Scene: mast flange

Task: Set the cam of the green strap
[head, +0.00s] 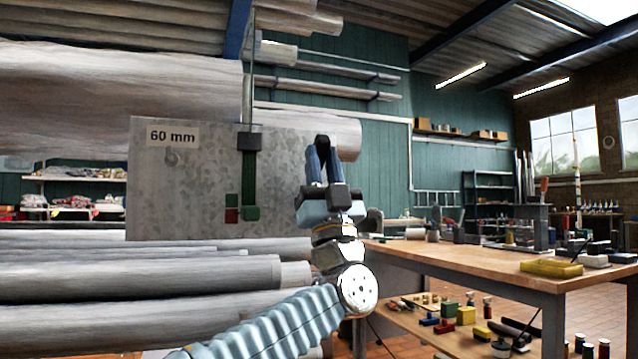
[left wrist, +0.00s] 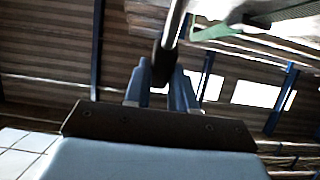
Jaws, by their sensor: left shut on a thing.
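A grey metal plate (head: 200,205) with a "60 mm" label stands upright left of centre. A dark green strap (head: 249,182) runs down its face, with a dark block (head: 249,141) at the strap's top and a green piece (head: 251,213) beside a red piece (head: 232,215) at its lower end. My left gripper (head: 321,150), fingers pointing up, is at the right of the plate. It is shut on a black knob (head: 322,141). In the left wrist view the fingers (left wrist: 162,88) close around the knob (left wrist: 161,68) on a grey rod (left wrist: 175,25). I cannot tell which part is the cam.
Large grey rolls or pipes (head: 130,275) lie below and behind the plate. A wooden workbench (head: 470,262) stands at the right, with a yellow tray (head: 551,268) on it and a lower shelf of small coloured items. Open air lies between plate and bench.

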